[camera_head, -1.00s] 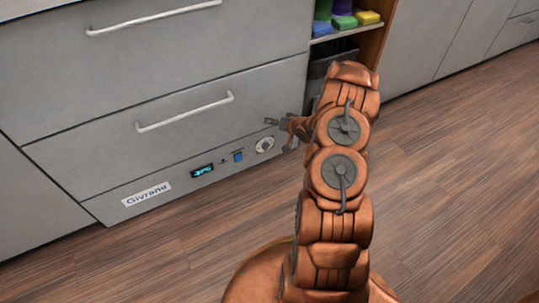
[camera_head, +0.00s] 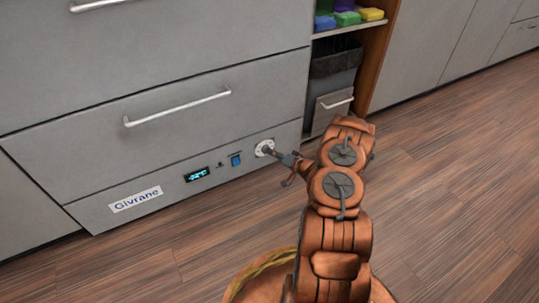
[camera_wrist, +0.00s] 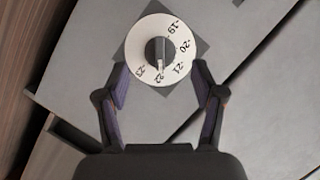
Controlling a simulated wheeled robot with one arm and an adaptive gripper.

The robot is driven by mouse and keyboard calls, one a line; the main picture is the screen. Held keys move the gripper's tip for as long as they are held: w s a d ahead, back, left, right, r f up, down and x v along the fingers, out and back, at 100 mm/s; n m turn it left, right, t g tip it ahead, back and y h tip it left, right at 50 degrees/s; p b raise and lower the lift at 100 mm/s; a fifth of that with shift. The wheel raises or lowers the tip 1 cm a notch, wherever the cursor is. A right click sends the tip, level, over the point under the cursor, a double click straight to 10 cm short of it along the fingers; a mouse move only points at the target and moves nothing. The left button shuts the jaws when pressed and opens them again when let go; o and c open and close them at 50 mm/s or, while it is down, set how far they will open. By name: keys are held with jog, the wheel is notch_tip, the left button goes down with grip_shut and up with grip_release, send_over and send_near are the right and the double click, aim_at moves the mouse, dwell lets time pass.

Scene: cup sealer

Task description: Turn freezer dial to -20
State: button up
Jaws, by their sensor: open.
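The freezer dial (camera_wrist: 157,50) is a white disc with a dark knob in its middle, on a grey square plate. In the wrist view its printed numbers run from -19 to -23, and the knob's pale pointer end is by -22. The dial also shows at the right of the freezer's lower panel in the head view (camera_head: 264,147). My gripper (camera_wrist: 160,82) is open, with one finger on each side of the dial's lower part in the wrist view. In the head view my gripper (camera_head: 276,153) is right at the dial. I cannot tell whether the fingers touch it.
The freezer panel also has a blue switch (camera_head: 236,160), a lit display (camera_head: 197,175) and a Givrane label (camera_head: 135,199). A drawer handle (camera_head: 178,107) sticks out above. A dark bin (camera_head: 334,75) stands in the open shelf to the right. The wooden floor (camera_head: 440,190) is clear.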

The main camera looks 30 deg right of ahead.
jog(key=shift+b+x, duration=0.65)
jog(key=shift+x, duration=1.2)
jog(key=c, duration=1.1)
jog(key=shift+r+p, duration=0.15)
jog(key=shift+p, duration=0.35)
